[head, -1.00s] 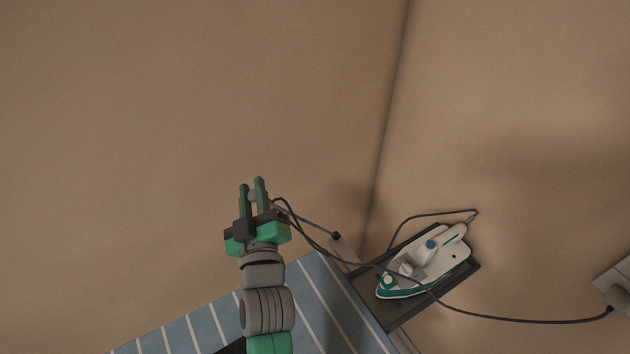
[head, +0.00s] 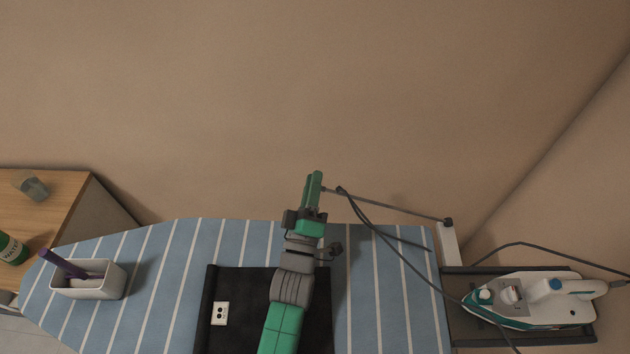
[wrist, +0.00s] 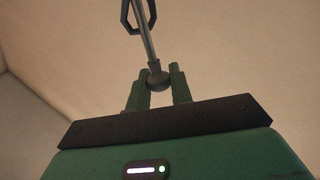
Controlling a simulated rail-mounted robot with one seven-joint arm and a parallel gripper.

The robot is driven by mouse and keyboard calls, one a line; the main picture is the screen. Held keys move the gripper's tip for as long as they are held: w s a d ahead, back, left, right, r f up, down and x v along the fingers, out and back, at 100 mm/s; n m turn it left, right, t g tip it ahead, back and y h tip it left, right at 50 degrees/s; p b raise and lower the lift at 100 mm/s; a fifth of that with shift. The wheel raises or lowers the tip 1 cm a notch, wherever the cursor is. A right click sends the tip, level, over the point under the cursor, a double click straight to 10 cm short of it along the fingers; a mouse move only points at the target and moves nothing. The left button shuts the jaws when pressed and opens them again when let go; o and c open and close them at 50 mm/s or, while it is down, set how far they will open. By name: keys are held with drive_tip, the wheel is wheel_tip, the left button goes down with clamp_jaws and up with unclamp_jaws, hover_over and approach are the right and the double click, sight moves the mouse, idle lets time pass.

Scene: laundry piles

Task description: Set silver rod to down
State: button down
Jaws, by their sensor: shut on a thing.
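The silver rod (head: 395,209) runs from a dark hinge (head: 447,222) on a white bracket at the board's right end, left to my gripper (head: 315,184). In the wrist view, the rod (wrist: 146,40) ends in a grey ball (wrist: 157,81) between the two green fingers of my gripper (wrist: 157,88), which is shut on it. A dark loop (wrist: 138,14) hangs on the rod near that end. In the head view, the rod is raised beside the wall behind the board, and the fingers overlap and hide its ball end.
A blue striped ironing board (head: 390,290) lies below my arm, with a black mat (head: 255,300) on it. A white bin (head: 100,287) stands left. An iron (head: 530,300) rests on a dark tray (head: 465,325) at right. Its black cord (head: 390,245) hangs from the rod.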

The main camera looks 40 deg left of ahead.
drive_tip(key=shift+f, duration=0.2)
drive_tip(key=c, duration=1.3)
unclamp_jaws()
drive_tip(key=s+d, duration=0.2)
drive_tip(key=s, duration=0.3)
drive_tip(key=s+d+f+p, duration=0.1)
drive_tip(key=s+d, duration=0.2)
drive_tip(key=s, duration=0.1)
drive_tip(key=s+d+p, duration=0.1)
drive_tip(key=s+d, duration=0.2)
drive_tip(key=s, duration=0.2)
drive_tip(key=shift+s+f, duration=0.35)
drive_tip(key=shift+a, duration=0.1)
